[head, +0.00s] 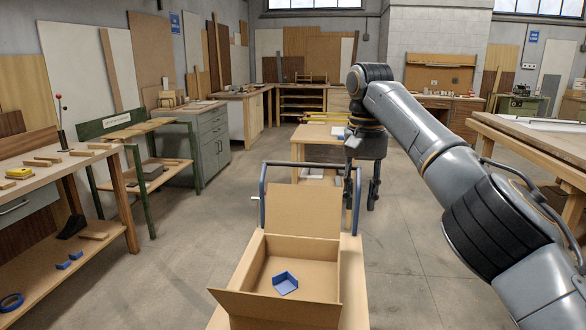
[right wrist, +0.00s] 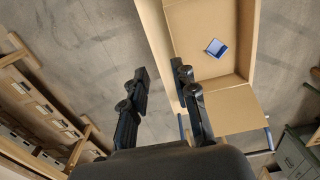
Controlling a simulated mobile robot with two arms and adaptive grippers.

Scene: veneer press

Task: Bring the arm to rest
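My right arm comes in from the right of the head view, and its gripper (head: 361,193) points down, in the air to the right of the open cardboard box's raised back flap. In the right wrist view the two dark fingers of this gripper (right wrist: 160,82) stand apart with nothing between them. The open cardboard box (head: 262,307) holds a small blue angled piece (head: 285,283) on its floor. The blue piece also shows in the right wrist view (right wrist: 215,47). My left gripper is in neither view.
The box stands on a cart with a blue-grey handle (head: 264,185). A low wooden table (head: 318,152) is behind it. A workbench (head: 60,172) is on the left, another wooden table (head: 530,140) on the right. The floor between is mostly clear.

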